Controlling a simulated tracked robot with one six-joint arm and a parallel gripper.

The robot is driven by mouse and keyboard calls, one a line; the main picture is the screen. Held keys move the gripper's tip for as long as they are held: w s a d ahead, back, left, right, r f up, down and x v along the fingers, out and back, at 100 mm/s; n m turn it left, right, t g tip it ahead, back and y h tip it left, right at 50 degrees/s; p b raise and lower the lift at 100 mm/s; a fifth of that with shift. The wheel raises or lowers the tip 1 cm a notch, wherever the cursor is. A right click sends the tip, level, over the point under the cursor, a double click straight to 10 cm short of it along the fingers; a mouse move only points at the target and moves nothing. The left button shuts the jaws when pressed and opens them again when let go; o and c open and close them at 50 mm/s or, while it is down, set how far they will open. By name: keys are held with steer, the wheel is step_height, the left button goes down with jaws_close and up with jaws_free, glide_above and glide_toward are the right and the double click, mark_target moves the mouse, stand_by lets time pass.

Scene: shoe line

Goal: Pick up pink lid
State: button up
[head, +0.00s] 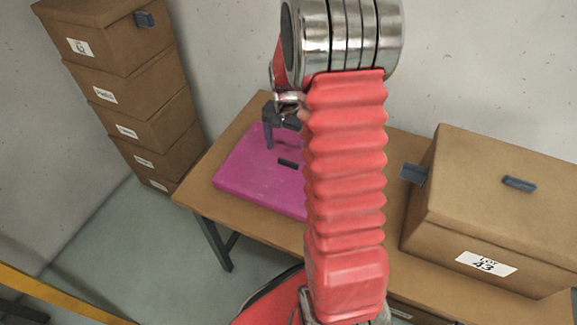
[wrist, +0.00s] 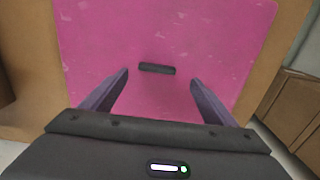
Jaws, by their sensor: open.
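The pink lid (head: 252,181) lies flat on the wooden table, left of my red arm in the head view. My arm covers its right part there. A small dark handle (head: 288,163) sits on top of it. In the wrist view the pink lid (wrist: 165,40) fills most of the picture, and its dark handle (wrist: 157,69) lies just beyond my fingertips, between their lines. My gripper (wrist: 160,80) is open and empty, its two fingers apart above the lid. In the head view my gripper (head: 270,140) is partly hidden behind the arm.
A large cardboard box (head: 500,205) labelled 43 with dark handles stands on the right of the table (head: 205,195). A stack of cardboard boxes (head: 125,95) stands on the floor at the left. A wall is behind the table. A yellow bar (head: 60,297) crosses the lower left.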

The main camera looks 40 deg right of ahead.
mark_target(288, 161)
steer(key=shift+s+d+f, duration=0.1)
steer(key=shift+f, duration=1.2)
steer(key=shift+s+f, duration=0.1)
steer(key=shift+f, duration=1.2)
steer(key=c, duration=1.2)
